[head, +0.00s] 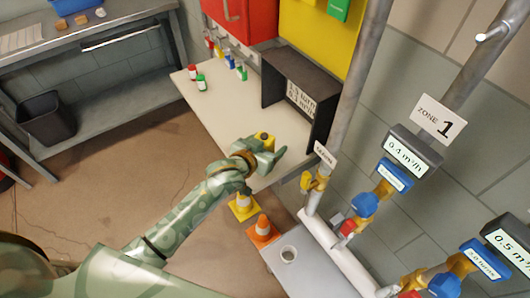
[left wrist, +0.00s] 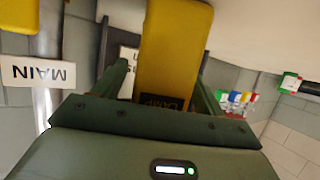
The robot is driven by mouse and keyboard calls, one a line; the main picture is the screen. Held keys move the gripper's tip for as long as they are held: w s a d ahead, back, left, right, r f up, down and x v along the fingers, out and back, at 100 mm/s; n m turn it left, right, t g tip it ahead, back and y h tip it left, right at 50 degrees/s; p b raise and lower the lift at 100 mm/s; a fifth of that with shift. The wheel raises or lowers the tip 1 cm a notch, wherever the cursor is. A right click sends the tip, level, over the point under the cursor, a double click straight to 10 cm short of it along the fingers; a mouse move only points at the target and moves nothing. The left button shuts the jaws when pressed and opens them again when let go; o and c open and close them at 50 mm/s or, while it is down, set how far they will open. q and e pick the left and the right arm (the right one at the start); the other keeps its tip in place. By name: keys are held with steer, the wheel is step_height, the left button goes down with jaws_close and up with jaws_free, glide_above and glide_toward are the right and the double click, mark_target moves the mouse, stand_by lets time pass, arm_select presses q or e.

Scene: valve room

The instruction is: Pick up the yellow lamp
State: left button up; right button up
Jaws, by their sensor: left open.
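The yellow lamp (head: 264,137) stands near the front edge of the pale bench (head: 222,105) in the head view, partly hidden by my left gripper (head: 266,158). In the left wrist view the lamp (left wrist: 177,45) is a yellow block with a dark printed label at its near end. It lies between the two green fingers of my left gripper (left wrist: 160,85), which are open with a gap visible beside it. I cannot tell whether either finger touches it. My right gripper is not in view.
A dark open-fronted box (head: 301,92) stands on the bench behind the lamp. Pipes with valves and a ZONE 1 sign (head: 438,118) rise at right. Cones (head: 262,228) stand below the bench.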

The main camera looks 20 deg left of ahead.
arm_select(q)
steer(key=shift+r, duration=0.1)
steer(key=c, duration=1.3)
steer(key=shift+r, duration=0.1)
